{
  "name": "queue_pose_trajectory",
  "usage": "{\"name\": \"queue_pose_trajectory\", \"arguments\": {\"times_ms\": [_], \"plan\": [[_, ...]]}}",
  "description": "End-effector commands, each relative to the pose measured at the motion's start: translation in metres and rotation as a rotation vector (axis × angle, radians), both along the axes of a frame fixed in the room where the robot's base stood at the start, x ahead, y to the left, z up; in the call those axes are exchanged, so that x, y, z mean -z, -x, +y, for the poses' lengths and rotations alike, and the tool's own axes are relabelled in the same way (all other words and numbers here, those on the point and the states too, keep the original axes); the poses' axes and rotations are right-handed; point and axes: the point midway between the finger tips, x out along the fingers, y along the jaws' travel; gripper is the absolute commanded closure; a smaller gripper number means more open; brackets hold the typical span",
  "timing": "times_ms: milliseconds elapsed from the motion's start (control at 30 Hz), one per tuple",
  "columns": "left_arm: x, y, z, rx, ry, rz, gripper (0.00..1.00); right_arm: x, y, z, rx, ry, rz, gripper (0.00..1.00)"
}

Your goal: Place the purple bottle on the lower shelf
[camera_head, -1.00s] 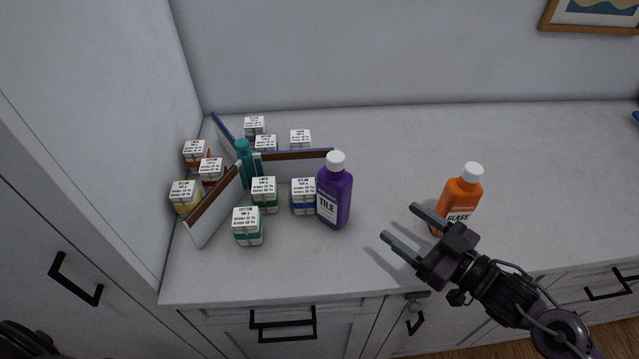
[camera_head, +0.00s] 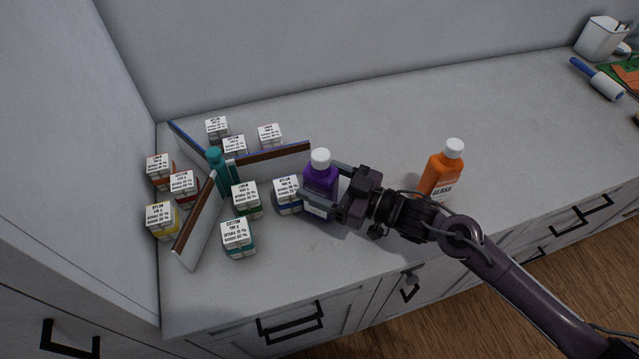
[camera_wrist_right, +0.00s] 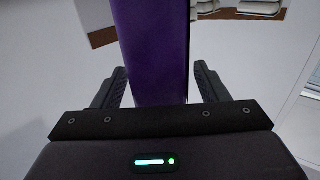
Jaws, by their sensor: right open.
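The purple bottle (camera_head: 321,178) with a white cap stands upright on the white counter. My right gripper (camera_head: 322,187) is open, with one finger on either side of the bottle's body. In the right wrist view the bottle (camera_wrist_right: 152,50) rises between the two fingers (camera_wrist_right: 155,88), with a visible gap at least on the right side. The gripper hides part of the bottle's label. My left gripper is not in view. No lower shelf can be made out in these views.
An orange bottle (camera_head: 441,170) stands to the right, behind my right forearm. Small labelled boxes (camera_head: 238,238) stand around a teal-centred divider (camera_head: 219,172) at left, one close beside the purple bottle. A lint roller (camera_head: 597,80) lies far right. The counter's middle back is clear.

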Motion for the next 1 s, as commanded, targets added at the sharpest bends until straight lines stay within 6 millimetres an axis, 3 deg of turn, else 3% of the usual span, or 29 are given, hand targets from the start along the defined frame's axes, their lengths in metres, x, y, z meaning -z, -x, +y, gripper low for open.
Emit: {"name": "queue_pose_trajectory", "arguments": {"times_ms": [267,733,800,1000], "plan": [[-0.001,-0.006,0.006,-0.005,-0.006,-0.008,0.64,0.001,-0.001,0.003,0.0,0.001,0.0,0.34],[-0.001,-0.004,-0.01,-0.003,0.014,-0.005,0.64,0.001,-0.001,0.003,0.001,0.001,0.0,0.96],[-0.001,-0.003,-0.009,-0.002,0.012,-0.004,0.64,-0.001,-0.002,0.003,0.001,-0.001,-0.004,1.0],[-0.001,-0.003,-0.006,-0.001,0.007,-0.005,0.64,-0.002,-0.002,0.003,0.001,-0.001,-0.004,1.0]]}}
